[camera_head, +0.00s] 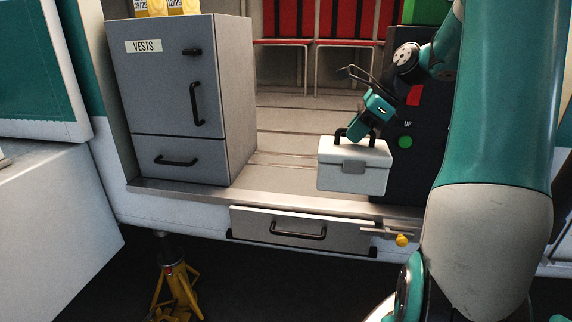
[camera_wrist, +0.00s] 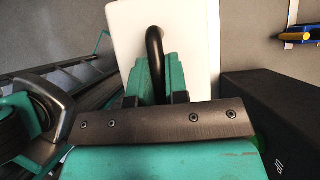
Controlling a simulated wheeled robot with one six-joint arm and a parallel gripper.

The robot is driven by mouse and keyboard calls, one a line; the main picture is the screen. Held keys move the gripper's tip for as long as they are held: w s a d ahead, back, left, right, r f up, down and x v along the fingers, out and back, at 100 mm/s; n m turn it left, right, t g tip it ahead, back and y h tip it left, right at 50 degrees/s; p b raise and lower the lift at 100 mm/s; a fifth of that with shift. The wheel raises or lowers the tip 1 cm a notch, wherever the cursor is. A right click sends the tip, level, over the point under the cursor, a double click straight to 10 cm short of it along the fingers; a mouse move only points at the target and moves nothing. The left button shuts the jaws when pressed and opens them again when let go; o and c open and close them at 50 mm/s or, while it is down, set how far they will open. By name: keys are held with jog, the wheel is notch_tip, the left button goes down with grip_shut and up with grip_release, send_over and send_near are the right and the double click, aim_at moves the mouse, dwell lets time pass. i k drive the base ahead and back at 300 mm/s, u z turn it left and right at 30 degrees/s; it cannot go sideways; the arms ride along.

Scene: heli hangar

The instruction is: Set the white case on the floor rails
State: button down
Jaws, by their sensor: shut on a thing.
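The white case (camera_head: 352,172) hangs upright below my gripper (camera_head: 351,132), near the front sill of the cabin opening. My gripper is shut on its black handle. The wrist view shows the handle between my fingers (camera_wrist: 160,75) and part of the case's white top (camera_wrist: 190,30). The floor rails (camera_head: 285,160) run across the cabin floor, to the left of and behind the case in the head view. The case hides part of the floor and sill; I cannot tell exactly how high above them it is.
A grey cabinet labelled VESTS (camera_head: 180,100) stands left on the cabin floor. A dark panel marked UP (camera_head: 410,165) with a green button is close right of the case. Red seats (camera_head: 285,30) are behind. A drawer (camera_head: 300,228) lies below the sill.

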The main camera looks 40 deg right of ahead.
aim_at(282, 159)
jog(key=u, duration=1.9)
jog(key=i, duration=0.7)
jog(key=z, duration=2.55)
jog(key=i, duration=1.65)
jog(key=u, duration=0.05)
